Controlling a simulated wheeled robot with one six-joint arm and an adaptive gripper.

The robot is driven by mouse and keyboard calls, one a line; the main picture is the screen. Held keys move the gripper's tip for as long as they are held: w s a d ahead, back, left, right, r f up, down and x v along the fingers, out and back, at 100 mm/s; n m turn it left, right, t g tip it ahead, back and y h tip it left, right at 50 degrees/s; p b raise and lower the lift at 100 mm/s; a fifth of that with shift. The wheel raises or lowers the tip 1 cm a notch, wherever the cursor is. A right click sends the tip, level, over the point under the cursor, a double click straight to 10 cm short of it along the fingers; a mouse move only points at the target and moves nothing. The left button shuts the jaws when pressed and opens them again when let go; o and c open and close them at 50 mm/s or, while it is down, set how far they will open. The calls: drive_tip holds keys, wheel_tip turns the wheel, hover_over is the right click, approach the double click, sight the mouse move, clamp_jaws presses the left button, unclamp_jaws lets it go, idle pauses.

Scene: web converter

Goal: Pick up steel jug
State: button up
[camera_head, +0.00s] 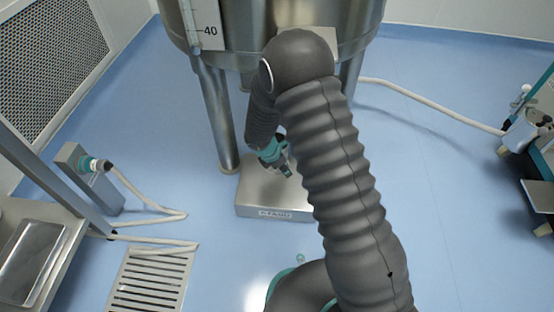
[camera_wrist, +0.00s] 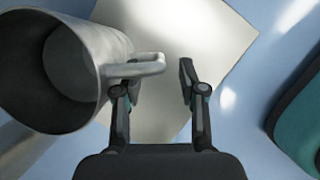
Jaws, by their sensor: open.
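The steel jug (camera_wrist: 88,70) is large at the left of the wrist view, its open mouth facing the camera. Its handle (camera_wrist: 140,66) sticks out to the right, over the left finger and into the space between the fingertips. My gripper (camera_wrist: 160,74) is open, with the right finger apart from the handle. I cannot tell whether the left finger touches it. In the head view my gripper (camera_head: 287,171) is above a low steel platform (camera_head: 262,193). The jug cannot be made out there; my arm covers part of that area.
A large steel tank (camera_head: 230,65) on legs stands behind the platform. Hoses (camera_head: 440,112) lie on the blue floor at both sides. A floor drain grate (camera_head: 150,283) and a steel bench (camera_head: 40,250) are at the left.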

drive_tip(key=x, duration=0.3)
drive_tip(key=shift+f, duration=0.1)
clamp_jaws()
